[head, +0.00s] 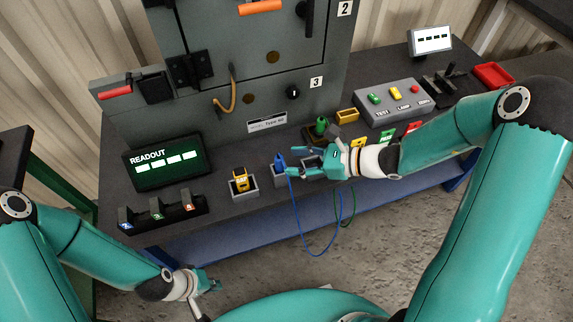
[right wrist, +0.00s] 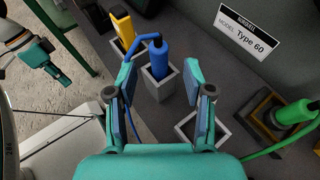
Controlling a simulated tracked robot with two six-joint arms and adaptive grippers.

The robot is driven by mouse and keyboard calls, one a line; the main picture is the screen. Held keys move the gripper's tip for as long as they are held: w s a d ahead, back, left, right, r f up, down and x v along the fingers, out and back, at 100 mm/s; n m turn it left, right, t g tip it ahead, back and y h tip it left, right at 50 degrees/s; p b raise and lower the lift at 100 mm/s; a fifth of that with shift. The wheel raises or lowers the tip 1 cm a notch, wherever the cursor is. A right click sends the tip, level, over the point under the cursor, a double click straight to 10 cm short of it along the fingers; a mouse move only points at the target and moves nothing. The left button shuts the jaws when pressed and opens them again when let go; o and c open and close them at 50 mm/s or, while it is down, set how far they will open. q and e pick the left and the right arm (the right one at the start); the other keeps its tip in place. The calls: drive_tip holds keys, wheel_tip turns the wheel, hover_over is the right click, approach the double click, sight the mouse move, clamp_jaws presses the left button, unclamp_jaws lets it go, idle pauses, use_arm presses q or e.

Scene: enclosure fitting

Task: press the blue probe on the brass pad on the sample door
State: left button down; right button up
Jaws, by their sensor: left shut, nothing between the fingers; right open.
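The blue probe (head: 280,161) stands upright in a grey square holder on the bench; it also shows in the right wrist view (right wrist: 159,60), with its blue cord arching off its top. My right gripper (head: 293,161) is open beside the probe; in the right wrist view its fingers (right wrist: 163,78) lie either side of the probe's holder, not closed on it. One round brass pad (head: 273,57) is on the upper door near plate 2, another (head: 249,98) on the panel near plate 3. No label shows which is the sample door. My left gripper (head: 212,286) is shut and empty, low in front of the bench.
A yellow tool (head: 240,180) and a green probe (head: 321,127) stand in holders either side of the blue one. An empty holder (right wrist: 190,127) is near my right fingers. The readout screen (head: 166,161) and button box (head: 391,103) flank them. Cords hang over the bench's front edge.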

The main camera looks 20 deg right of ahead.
sight(279, 161)
drive_tip(key=shift+x, duration=2.65)
drive_tip(key=shift+r, duration=0.15)
clamp_jaws()
